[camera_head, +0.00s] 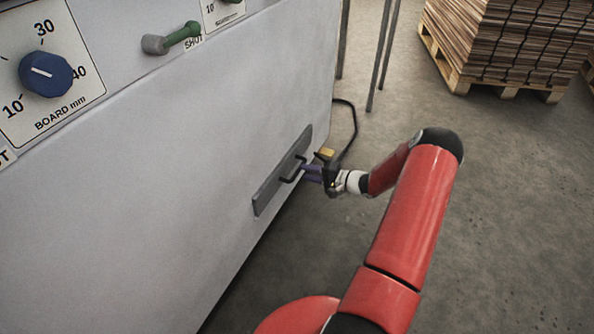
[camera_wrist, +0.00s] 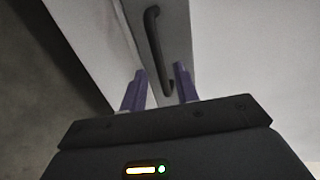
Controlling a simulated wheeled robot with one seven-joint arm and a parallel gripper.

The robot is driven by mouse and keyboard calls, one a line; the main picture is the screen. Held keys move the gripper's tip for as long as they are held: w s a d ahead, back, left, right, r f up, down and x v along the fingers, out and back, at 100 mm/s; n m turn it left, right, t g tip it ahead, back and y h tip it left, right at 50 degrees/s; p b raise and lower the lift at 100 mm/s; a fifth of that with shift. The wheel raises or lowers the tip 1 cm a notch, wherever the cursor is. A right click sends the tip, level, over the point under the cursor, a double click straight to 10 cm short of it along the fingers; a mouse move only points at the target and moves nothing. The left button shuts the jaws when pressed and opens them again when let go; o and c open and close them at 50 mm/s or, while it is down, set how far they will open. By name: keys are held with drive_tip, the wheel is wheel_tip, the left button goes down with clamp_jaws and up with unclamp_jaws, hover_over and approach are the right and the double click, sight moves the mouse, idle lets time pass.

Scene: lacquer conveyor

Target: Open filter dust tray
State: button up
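The filter dust tray shows as a grey rectangular front panel (camera_head: 265,198) low on the side of the pale machine, flush with its wall as far as I can see. A dark bar handle (camera_head: 292,170) stands out from the panel. In the wrist view the handle (camera_wrist: 153,38) runs down the panel (camera_wrist: 178,22), its lower end near the fingertips. My gripper (camera_head: 308,173) is at the handle. In the wrist view the gripper's two purple fingers (camera_wrist: 161,75) are apart, with the handle's end showing between or just beyond them. I cannot tell whether they touch it.
The pale machine body (camera_head: 170,140) fills the left. It carries a blue dial (camera_head: 45,74) and a green lever (camera_head: 178,38) higher up. A black cable (camera_head: 352,125) and thin legs (camera_head: 378,60) stand beyond. A pallet of boards (camera_head: 505,45) is at upper right. The floor (camera_head: 510,200) at right is clear.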

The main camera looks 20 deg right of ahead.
sight(299, 169)
drive_tip(key=shift+x, duration=2.25)
drive_tip(key=shift+c, duration=0.4)
clamp_jaws()
